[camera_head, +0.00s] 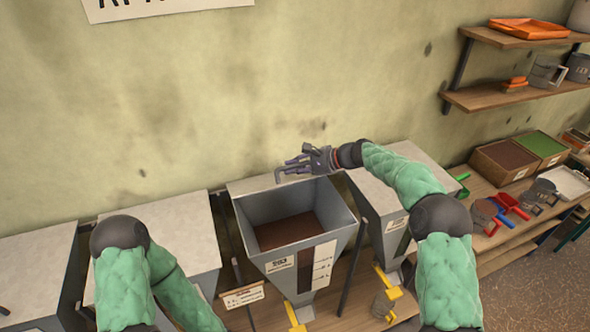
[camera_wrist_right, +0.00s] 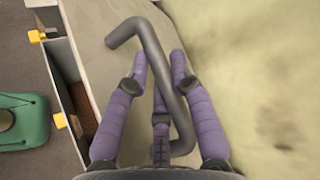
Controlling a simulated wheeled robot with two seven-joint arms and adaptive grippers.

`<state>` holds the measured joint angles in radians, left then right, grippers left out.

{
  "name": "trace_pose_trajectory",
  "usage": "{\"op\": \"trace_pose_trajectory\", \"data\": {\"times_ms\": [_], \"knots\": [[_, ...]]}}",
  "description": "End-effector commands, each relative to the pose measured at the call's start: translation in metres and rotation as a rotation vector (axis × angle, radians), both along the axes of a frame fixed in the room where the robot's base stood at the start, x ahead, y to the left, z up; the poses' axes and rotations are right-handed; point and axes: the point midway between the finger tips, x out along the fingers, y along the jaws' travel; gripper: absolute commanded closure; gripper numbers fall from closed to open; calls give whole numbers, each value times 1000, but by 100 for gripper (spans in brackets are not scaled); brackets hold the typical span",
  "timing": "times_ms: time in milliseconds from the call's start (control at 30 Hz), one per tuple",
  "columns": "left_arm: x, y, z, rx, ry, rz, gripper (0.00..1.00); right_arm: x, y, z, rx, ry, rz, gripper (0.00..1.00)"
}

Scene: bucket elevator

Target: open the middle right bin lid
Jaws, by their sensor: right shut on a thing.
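The middle right bin (camera_head: 317,246) is a grey hopper with its top uncovered and brown material (camera_head: 287,230) inside. Its pale lid (camera_head: 262,184) is raised at the bin's back edge, near the wall. It also shows in the right wrist view (camera_wrist_right: 90,45). My right gripper (camera_head: 290,166) is at the lid's top, shut on the bent grey handle (camera_head: 281,174). In the right wrist view, my purple fingers (camera_wrist_right: 158,72) are around the handle (camera_wrist_right: 158,60). My left arm enters at the lower left and its gripper is out of view.
A closed bin (camera_head: 165,232) stands to the left and another (camera_head: 362,192) to the right, partly behind my right arm. A wooden table (camera_head: 485,190) at the right carries scoops and trays, with shelves (camera_head: 510,96) above. The wall is close behind the lid.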

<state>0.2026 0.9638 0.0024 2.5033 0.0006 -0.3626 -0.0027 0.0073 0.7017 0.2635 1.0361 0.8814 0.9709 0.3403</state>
Motion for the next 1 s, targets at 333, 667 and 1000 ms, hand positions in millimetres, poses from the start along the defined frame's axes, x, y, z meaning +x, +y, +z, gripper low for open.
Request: {"op": "trace_pose_trajectory", "data": {"times_ms": [333, 667, 1000], "knots": [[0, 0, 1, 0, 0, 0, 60, 2, -1, 4, 2, -4, -5, 100], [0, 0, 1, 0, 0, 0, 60, 1, 0, 2, 2, -2, -2, 65], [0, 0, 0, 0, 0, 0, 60, -5, -18, 12, 1, -3, -4, 65]]}}
